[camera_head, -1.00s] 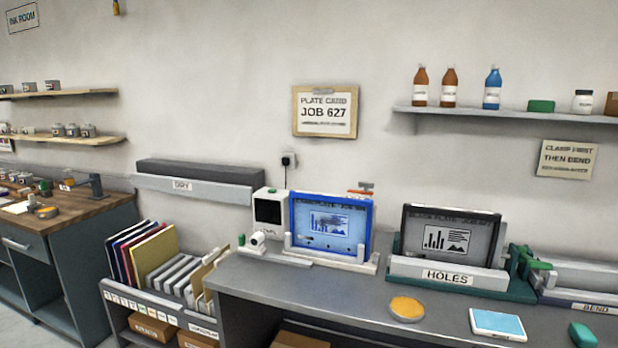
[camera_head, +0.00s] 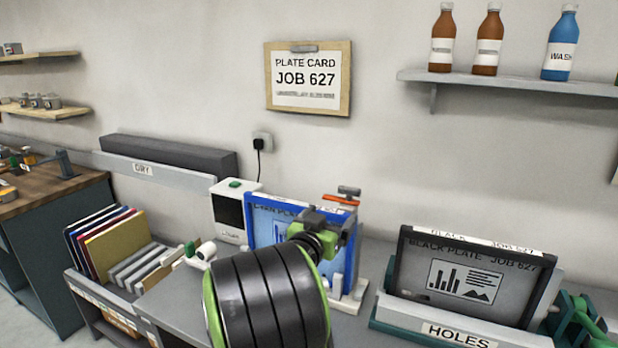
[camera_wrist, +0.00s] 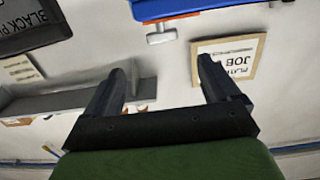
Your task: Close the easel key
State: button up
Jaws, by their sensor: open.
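The easel key (camera_head: 345,196) is a small grey T-shaped handle with an orange strip, at the top right corner of the blue-framed plate (camera_head: 262,206) on its easel. In the wrist view the key (camera_wrist: 162,36) shows upside down, beyond the fingertips, at the edge of the blue frame (camera_wrist: 180,8). My gripper (camera_head: 335,222) is in front of the blue plate and below the key, hiding part of the plate. In the wrist view my gripper (camera_wrist: 166,68) has its two dark fingers wide apart, with nothing between them. It is apart from the key.
A black plate (camera_head: 465,275) stands in the HOLES unit (camera_head: 460,335) to the right. A white device (camera_head: 232,212) is left of the easel. A shelf (camera_head: 520,80) with bottles juts from the wall at upper right. The wall above the key is clear.

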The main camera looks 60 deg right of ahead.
aim_at(348, 190)
jog(key=w+d+p, duration=0.1)
jog(key=d, duration=0.3)
jog(key=d+p, duration=0.2)
jog(key=d, duration=0.3)
jog(key=w+d+p, duration=0.1)
jog(key=d+p, duration=0.1)
jog(key=d, duration=0.3)
jog(key=shift+w+d+r, duration=0.25)
jog(key=shift+w+r, duration=0.05)
jog(key=shift+r, duration=0.05)
jog(key=shift+w+d+f, duration=0.1)
jog(key=shift+d, duration=0.25)
jog(key=shift+a, duration=0.1)
jog(key=c, duration=1.4)
jog(key=shift+w, duration=0.1)
